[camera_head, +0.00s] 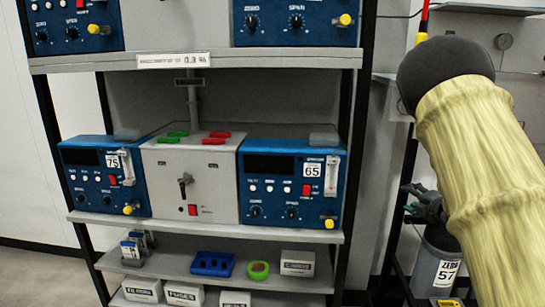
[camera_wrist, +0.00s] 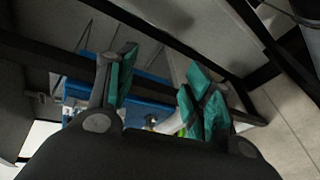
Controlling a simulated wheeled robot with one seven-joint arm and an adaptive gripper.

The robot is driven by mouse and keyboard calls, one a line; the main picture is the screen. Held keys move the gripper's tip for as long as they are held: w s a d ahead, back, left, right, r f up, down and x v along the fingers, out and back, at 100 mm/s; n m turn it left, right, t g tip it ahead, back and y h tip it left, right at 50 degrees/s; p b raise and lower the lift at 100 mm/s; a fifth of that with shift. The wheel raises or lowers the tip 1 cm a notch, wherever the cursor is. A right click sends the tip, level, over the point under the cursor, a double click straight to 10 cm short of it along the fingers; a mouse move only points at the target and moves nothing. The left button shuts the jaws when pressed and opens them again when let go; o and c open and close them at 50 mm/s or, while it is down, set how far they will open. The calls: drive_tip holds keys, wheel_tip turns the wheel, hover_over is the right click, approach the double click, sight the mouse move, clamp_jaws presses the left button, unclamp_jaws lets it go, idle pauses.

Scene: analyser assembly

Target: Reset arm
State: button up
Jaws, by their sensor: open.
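My gripper (camera_wrist: 162,88) is open in the wrist view, with its green-padded fingers spread apart and nothing visible between them. In the head view my gripper (camera_head: 424,204) is a small dark shape at the right, partly hidden behind my pale yellow arm. It shows just above a grey cylinder (camera_head: 437,262) labelled "ZERO 57"; whether they touch cannot be told.
A shelf rack (camera_head: 200,228) holds a blue analyser marked 75 (camera_head: 100,165), a grey unit (camera_head: 205,170) and a blue analyser marked 65 (camera_head: 285,172). Below are a blue holder (camera_head: 212,263), a green ring-shaped item (camera_head: 258,270) and labelled boxes (camera_head: 297,263).

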drive_tip(key=s+a+f+m+g+h+p, duration=0.1)
drive_tip(key=s+a+f+m+g, duration=0.2)
drive_tip(key=s+f, duration=0.55)
drive_tip(key=s+a+f+m+g+p, duration=0.1)
drive_tip(key=s+a+f+m, duration=0.35)
drive_tip(key=f, duration=0.75)
drive_tip(key=s+a+f+m+g+h, duration=0.1)
drive_tip(key=s+a+f+m+g, duration=0.1)
drive_tip(key=s+f+m, duration=0.55)
drive_tip(key=s+a+f+m+g+p, duration=0.1)
drive_tip(key=s+a+f+m+g, duration=0.1)
drive_tip(key=s, duration=1.1)
drive_tip(key=s+a+f+m+g+p, duration=0.1)
drive_tip(key=s+a+f+m+g, duration=0.2)
drive_tip(key=s+a+f, duration=0.4)
drive_tip(key=s+a+f+m+g+p, duration=0.1)
drive_tip(key=s+a+f+m+g, duration=0.1)
drive_tip(key=s, duration=1.6)
wheel_tip(320, 180, down, 2)
drive_tip(key=a+g, duration=0.1)
drive_tip(key=a, duration=0.2)
drive_tip(key=shift+s+f+m+g, duration=0.2)
drive_tip(key=shift+s+m+g, duration=0.1)
drive_tip(key=shift+g, duration=0.1)
